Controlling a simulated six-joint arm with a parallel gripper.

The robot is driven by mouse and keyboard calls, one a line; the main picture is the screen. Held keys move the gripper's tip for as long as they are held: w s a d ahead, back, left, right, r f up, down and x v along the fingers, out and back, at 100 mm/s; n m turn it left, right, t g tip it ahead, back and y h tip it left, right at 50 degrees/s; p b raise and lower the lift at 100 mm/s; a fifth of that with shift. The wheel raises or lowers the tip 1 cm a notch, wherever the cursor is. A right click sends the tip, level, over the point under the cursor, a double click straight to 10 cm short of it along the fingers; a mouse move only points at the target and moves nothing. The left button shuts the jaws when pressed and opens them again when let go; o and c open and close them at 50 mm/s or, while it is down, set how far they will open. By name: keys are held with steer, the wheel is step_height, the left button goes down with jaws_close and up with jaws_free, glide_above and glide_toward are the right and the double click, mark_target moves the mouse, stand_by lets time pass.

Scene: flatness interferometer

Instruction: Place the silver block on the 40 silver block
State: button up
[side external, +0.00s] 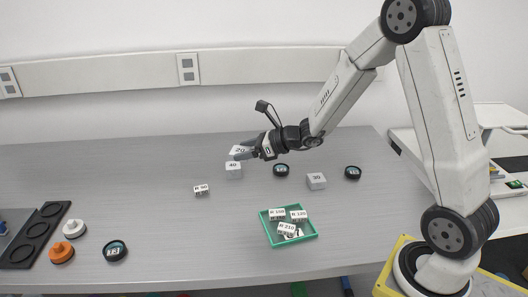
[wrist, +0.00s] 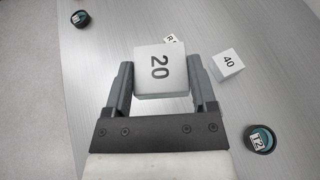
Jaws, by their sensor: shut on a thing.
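My gripper (wrist: 161,88) is shut on a silver block marked 20 (wrist: 160,70), with one finger on each side of it. In the side external view this 20 block (side external: 240,151) appears just above the silver block marked 40 (side external: 233,171). In the wrist view the 40 block (wrist: 228,65) stands to the right of the held block, apart from it in the picture. I cannot tell whether the two blocks touch. The 40 block rests on the grey table with nothing seen on its top.
Another silver block (side external: 316,181) stands right of centre. Black round pieces (side external: 281,170) (side external: 353,172) lie nearby. A small white R block (side external: 201,190) lies in front. A green tray (side external: 268,233) holds several R blocks. Left are a black holder (side external: 35,236) and knobbed discs (side external: 61,252).

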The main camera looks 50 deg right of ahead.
steer(key=s+d+r+m+h, duration=0.1)
steer(key=s+d, duration=0.1)
steer(key=d, duration=0.4)
glide_above(237, 166)
steer(key=s, duration=0.1)
steer(key=shift+t, duration=0.3)
step_height(237, 166, down, 8)
steer(key=shift+f, duration=0.15)
steer(key=shift+w+f, duration=0.35)
steer(key=shift+f, duration=0.05)
steer(key=shift+w+f, duration=0.3)
steer(key=shift+f, duration=1.55)
steer(key=shift+f, duration=0.15)
